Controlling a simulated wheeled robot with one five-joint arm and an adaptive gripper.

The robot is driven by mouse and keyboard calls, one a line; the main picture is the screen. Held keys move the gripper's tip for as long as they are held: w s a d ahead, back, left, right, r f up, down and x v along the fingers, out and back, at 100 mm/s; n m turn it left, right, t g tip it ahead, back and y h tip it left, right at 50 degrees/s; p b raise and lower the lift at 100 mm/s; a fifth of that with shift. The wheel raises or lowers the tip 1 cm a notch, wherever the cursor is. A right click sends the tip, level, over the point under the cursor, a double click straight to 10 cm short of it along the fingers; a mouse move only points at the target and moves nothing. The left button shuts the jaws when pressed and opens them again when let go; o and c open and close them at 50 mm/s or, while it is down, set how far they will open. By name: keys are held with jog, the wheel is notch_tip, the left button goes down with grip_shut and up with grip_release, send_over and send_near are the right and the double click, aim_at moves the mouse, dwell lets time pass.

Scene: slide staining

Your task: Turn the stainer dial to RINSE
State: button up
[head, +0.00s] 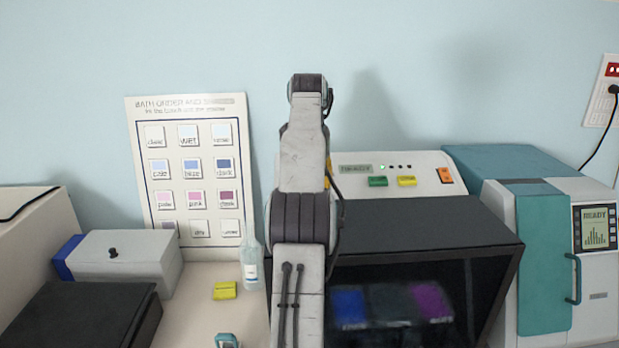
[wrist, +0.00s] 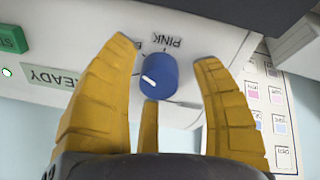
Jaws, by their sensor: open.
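The blue stainer dial (wrist: 158,78) sits on the stainer's pale panel in the wrist view. A further yellow finger part shows below the dial. In the head view the stainer (head: 425,222) stands behind my arm, which hides the dial.
The panel also has a READY display (head: 355,169), a green button (head: 378,181), a yellow button (head: 407,181) and an orange switch (head: 446,175). A bath order chart (head: 140,140) stands at left. A teal and white machine (head: 543,270) stands at right.

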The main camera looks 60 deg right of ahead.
jog(key=shift+r, duration=0.15)
jog(key=shift+v, duration=1.25)
jog(key=shift+s+a+r, duration=0.15)
jog(key=shift+s+a, duration=0.1)
jog(key=shift+a, duration=0.25)
jog(key=shift+s+a, duration=0.85)
jog(key=shift+a, duration=0.8)
jog(key=shift+s+a, duration=0.9)
jog(key=shift+a, duration=0.7)
jog(key=shift+s+a, duration=0.85)
jog(key=shift+a, duration=0.8)
